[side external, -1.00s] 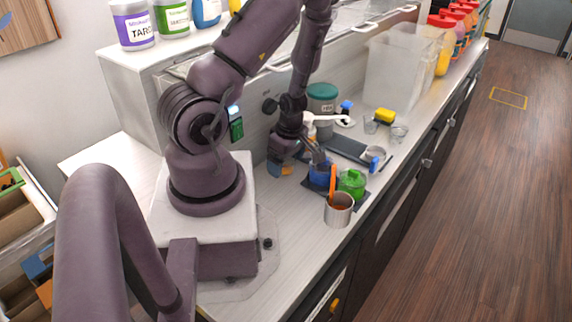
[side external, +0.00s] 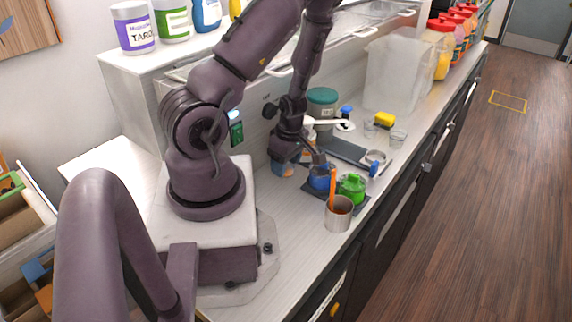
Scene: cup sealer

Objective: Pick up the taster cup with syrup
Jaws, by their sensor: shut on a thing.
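My gripper (side external: 321,166) reaches down over the dark mat at the counter's front half, its fingers at the top of a blue container (side external: 320,182). It appears shut on this blue container, though the fingers and wrist hide much of the contact. The container looks upright, at or just above the mat. I cannot see syrup inside it or tell surely that it is the taster cup. Small clear cups (side external: 397,138) stand farther back on the counter; their contents are too small to tell.
A dark flat device (side external: 345,151) lies behind. A large clear bin (side external: 396,75) stands at the back.

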